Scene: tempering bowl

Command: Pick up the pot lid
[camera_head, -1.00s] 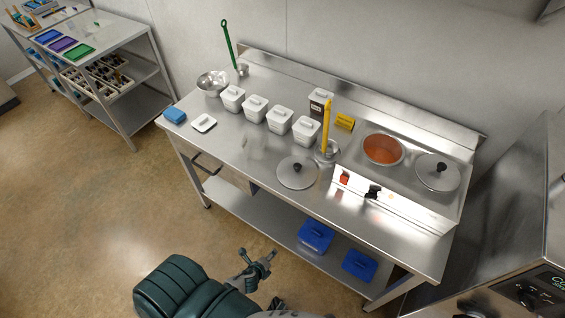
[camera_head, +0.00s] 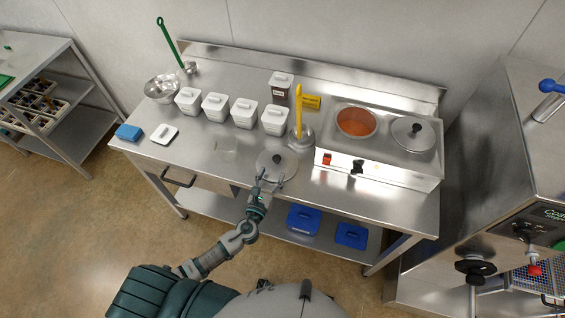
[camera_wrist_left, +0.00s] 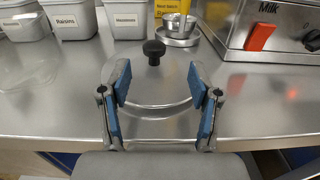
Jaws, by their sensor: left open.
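A round steel pot lid (camera_head: 277,160) with a black knob lies flat on the table near its front edge. My left gripper (camera_head: 270,182) is open at the front side of this lid. In the left wrist view the blue-padded fingers (camera_wrist_left: 158,80) are spread apart over the near part of the lid (camera_wrist_left: 150,92). The black knob (camera_wrist_left: 153,50) stands beyond the fingertips, roughly centred between them, and is not gripped. A second lid (camera_head: 408,138) with a dark knob sits on the right well of the warmer. My right gripper is out of view.
The warmer (camera_head: 330,176) with an open pot of orange-brown liquid (camera_head: 356,122) stands at right. A steel holder with a yellow-handled tool (camera_head: 298,110) is behind the lid. The table left of the lid is mostly clear.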

